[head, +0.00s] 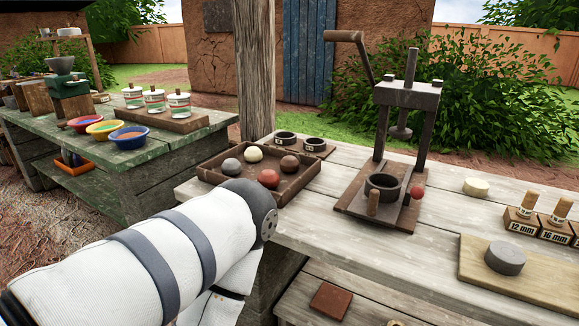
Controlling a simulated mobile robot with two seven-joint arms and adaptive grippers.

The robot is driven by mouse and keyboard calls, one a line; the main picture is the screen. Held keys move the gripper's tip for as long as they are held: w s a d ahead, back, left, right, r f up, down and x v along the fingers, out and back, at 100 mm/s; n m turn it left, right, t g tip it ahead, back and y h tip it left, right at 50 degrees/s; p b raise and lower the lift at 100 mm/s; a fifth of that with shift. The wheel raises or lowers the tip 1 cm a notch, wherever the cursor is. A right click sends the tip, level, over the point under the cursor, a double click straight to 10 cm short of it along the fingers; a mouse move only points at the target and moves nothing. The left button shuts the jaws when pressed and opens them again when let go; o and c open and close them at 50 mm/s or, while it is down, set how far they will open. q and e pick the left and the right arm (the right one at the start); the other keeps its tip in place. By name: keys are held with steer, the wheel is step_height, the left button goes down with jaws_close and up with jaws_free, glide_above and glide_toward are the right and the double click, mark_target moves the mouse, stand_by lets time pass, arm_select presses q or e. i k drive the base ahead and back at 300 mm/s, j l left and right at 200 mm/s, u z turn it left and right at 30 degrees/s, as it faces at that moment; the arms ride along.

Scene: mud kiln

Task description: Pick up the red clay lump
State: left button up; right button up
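The red clay lump (268,178) is a round ball near the front edge of a shallow wooden tray (213,184) on the pale plank table. A grey lump (231,166), a cream lump (254,154) and a brown lump (289,163) lie in the same tray, apart from it. My white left arm comes in from the lower left, and its elbow-like joint is just in front of the tray, covering part of its near left side. My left gripper is not visible. My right arm and gripper are out of the view.
A hand press (408,95) with a dark cup (383,186) and a red ball-shaped knob (417,191) stands right of the tray. Two small dark rings (285,138) sit behind the tray. A grey disc (505,258) lies on a board at right. The table front between is clear.

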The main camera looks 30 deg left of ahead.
mark_target(269, 179)
steer(key=j, duration=1.35)
steer(key=i+j, duration=0.1)
steer(key=j, duration=1.2)
steer(key=i+l, duration=0.35)
steer(key=l, duration=0.15)
